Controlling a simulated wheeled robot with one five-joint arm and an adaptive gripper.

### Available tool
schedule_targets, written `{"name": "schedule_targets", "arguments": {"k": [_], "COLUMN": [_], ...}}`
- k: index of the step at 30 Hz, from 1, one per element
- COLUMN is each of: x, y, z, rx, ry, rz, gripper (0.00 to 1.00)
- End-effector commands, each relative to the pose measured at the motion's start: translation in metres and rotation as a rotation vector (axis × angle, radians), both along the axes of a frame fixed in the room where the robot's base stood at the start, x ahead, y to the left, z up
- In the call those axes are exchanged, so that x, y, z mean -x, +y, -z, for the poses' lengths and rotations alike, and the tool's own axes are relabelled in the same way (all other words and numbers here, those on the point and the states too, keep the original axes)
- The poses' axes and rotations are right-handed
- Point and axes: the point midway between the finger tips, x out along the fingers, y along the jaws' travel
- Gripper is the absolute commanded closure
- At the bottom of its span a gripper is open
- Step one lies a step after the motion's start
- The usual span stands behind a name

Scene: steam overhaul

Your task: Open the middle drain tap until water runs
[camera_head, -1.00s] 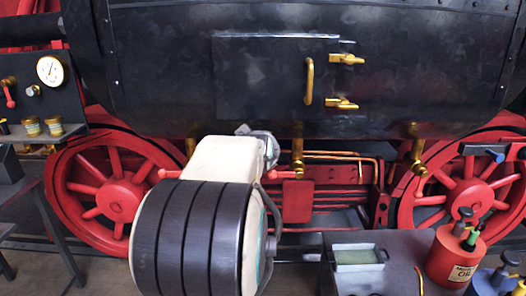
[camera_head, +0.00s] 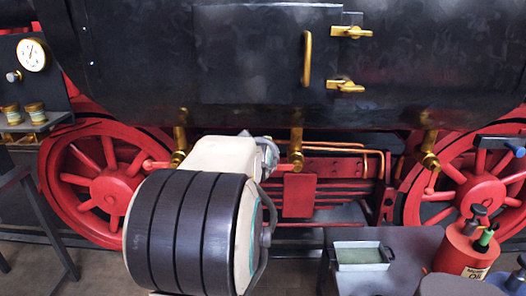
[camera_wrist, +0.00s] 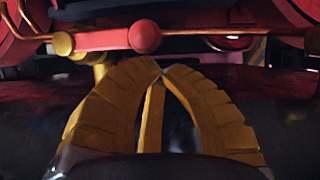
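The middle drain tap (camera_head: 297,143) is a brass fitting hanging under the black boiler, with a red lever (camera_head: 283,167) at its lower left. Its lower part is near my arm. My gripper (camera_wrist: 162,68) is hidden behind my arm in the head view. In the wrist view its two yellow fingers lean together and their tips meet, with nothing visible between the tips. Just beyond them lies a red lever with a round end (camera_wrist: 145,37), joined to a brass fitting (camera_wrist: 65,44) at the left. I cannot tell whether the fingers touch it. No running water shows.
Similar brass taps hang at the left (camera_head: 180,140) and right (camera_head: 429,150). Red wheels (camera_head: 110,190) flank the middle. A grey cart with a tray (camera_head: 361,257) and a red oil can (camera_head: 462,253) stands at the front right. A gauge (camera_head: 31,55) is at the upper left.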

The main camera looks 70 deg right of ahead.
Motion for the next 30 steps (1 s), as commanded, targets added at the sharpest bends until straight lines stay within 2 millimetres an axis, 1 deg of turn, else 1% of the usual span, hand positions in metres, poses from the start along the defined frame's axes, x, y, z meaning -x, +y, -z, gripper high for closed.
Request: {"name": "schedule_targets", "arguments": {"k": [17, 30], "x": [0.001, 0.000], "y": [0.001, 0.001], "z": [0.004, 0.017], "rx": [0.001, -0.001], "ry": [-0.001, -0.001], "rz": [0.001, 0.000], "gripper": [1.00, 1.00]}}
